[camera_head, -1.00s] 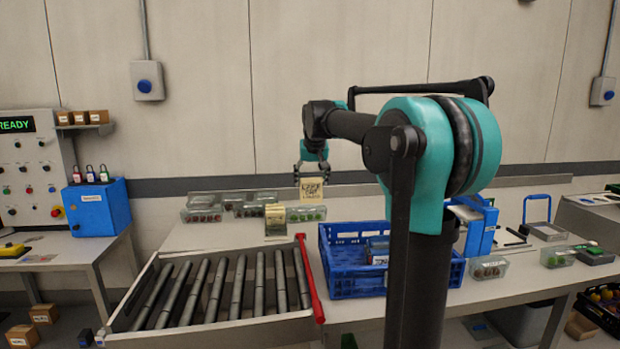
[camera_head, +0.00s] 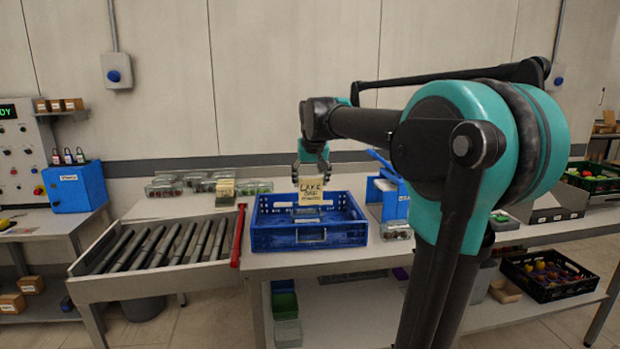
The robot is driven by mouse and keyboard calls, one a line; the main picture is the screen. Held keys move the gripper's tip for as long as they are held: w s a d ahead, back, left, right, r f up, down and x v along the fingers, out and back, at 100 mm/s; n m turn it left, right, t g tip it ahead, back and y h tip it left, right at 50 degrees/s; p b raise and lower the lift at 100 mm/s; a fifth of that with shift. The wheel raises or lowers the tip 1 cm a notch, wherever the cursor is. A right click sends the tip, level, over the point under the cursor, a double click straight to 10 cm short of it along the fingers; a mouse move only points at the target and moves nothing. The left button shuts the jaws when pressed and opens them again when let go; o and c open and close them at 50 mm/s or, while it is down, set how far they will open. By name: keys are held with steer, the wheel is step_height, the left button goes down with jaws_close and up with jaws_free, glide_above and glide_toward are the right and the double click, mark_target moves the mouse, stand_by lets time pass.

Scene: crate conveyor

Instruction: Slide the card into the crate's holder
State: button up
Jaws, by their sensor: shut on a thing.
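My gripper (camera_head: 312,170) is shut on a cream card (camera_head: 312,187) with dark printed lettering, the first word reading "LAKE". The card hangs upright below the fingers, in front of the wall and above the blue crate. The blue crate (camera_head: 276,240) stands on the table to the right of the roller conveyor, open at the top. A small pale-edged patch shows on the crate's front wall; I cannot tell whether it is the holder. Part of the crate's inside and back rim is hidden behind the card.
The roller conveyor (camera_head: 165,247) with a red bar (camera_head: 238,236) lies left of the crate. A stack of cards (camera_head: 225,190) and several clear boxes (camera_head: 165,187) stand behind. A blue stand (camera_head: 387,197) and a clear box (camera_head: 397,231) are to the right.

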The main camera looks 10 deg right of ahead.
mark_target(311, 202)
steer(key=shift+f, duration=3.45)
steer(key=shift+f, duration=0.5)
steer(key=shift+f, duration=0.35)
steer(key=shift+f, duration=0.6)
steer(key=shift+f, duration=0.4)
steer(key=shift+f, duration=0.95)
steer(key=o, duration=1)
steer(key=shift+o, duration=0.2)
